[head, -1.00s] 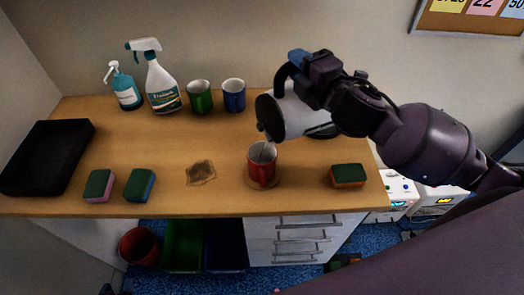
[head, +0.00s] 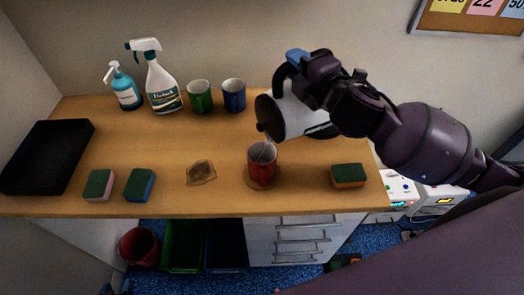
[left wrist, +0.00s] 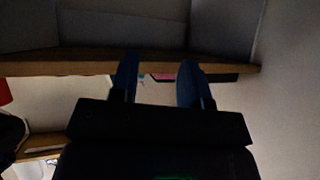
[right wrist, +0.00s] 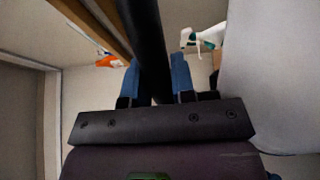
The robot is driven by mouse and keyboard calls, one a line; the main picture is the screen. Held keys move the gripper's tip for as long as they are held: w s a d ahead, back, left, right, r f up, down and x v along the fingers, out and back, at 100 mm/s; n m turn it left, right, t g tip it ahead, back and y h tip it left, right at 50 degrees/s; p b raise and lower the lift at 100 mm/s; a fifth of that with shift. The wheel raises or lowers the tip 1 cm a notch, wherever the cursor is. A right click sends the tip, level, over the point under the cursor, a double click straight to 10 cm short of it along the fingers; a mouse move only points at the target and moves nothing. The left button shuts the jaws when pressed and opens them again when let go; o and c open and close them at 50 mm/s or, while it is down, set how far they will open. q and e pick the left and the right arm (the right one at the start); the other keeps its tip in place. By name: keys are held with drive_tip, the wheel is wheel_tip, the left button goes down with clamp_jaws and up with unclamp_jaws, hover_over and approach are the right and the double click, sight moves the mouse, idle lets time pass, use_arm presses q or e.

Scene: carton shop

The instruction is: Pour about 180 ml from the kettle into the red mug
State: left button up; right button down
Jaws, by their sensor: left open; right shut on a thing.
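The kettle (head: 295,112), white with a black handle, is tilted with its dark lid and spout end facing down-left, just above and behind the red mug (head: 262,168). My right gripper (head: 297,58) is shut on the kettle's black handle, which also shows between the blue fingers in the right wrist view (right wrist: 148,45). My left gripper (left wrist: 158,75) is open and empty, outside the head view.
A green mug (head: 200,97), blue mug (head: 234,95), spray bottle (head: 161,85) and pump bottle (head: 123,88) stand at the back. Sponges (head: 348,175) and a brown stain-like patch (head: 201,173) lie along the front. A black tray (head: 45,155) is at left.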

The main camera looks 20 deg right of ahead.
drive_tip(key=d+m+b, duration=0.1)
drive_tip(key=d, duration=0.1)
drive_tip(key=w+d+f+m+b, duration=0.1)
drive_tip(key=d, duration=0.1)
drive_tip(key=d+f+m+b, duration=0.1)
drive_tip(key=shift+w+d+f, duration=0.15)
drive_tip(key=shift+w+d, duration=0.05)
drive_tip(key=shift+d, duration=0.4)
drive_tip(key=shift+w+d+f+m+b, duration=0.15)
drive_tip(key=shift+d+f+m+b, duration=0.15)
drive_tip(key=shift+d+b, duration=0.2)
drive_tip(key=shift+w+d+f+m, duration=0.1)
drive_tip(key=shift+d+f+m, duration=0.15)
drive_tip(key=shift+d+m, duration=0.2)
use_arm(q)
drive_tip(key=shift+w+d+f, duration=0.1)
drive_tip(key=shift+w+f, duration=0.55)
drive_tip(key=shift+f, duration=0.35)
drive_tip(key=shift+w, duration=0.1)
use_arm(e)
drive_tip(key=shift+d, duration=0.1)
